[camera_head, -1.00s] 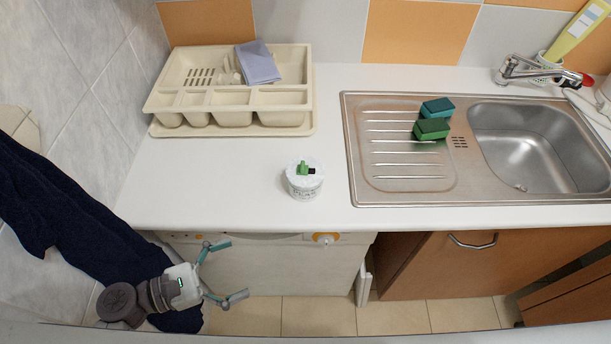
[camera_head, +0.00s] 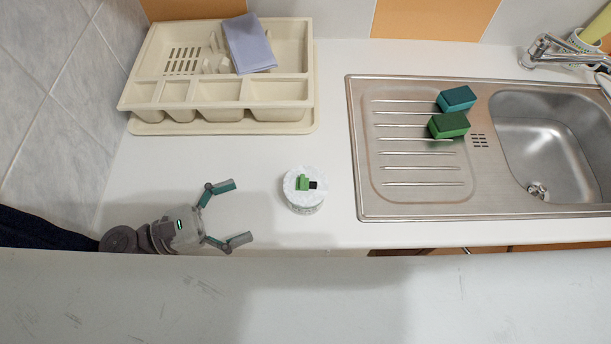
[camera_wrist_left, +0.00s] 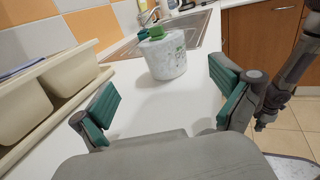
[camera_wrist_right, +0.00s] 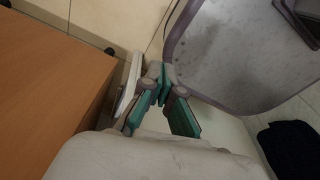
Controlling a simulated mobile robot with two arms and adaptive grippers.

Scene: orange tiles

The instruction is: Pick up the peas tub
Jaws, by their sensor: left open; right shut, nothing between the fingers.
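In the left wrist view the tub (camera_wrist_left: 165,58) shows ahead, between and beyond the fingertips. My left gripper (camera_head: 238,212) is open and empty, to the left of the tub with a gap between them, its fingers pointing toward it. My right gripper (camera_wrist_right: 160,88) is shut and empty in the right wrist view, low beside a brown cabinet front; the head view does not show it.
A cream cutlery tray (camera_head: 130,100) with a blue-grey cloth (camera_head: 250,44) stands behind on the left. A steel sink (camera_head: 365,190) with a teal sponge (camera_head: 457,99) and a green sponge (camera_head: 449,125) is on the right. The counter around the tub is clear.

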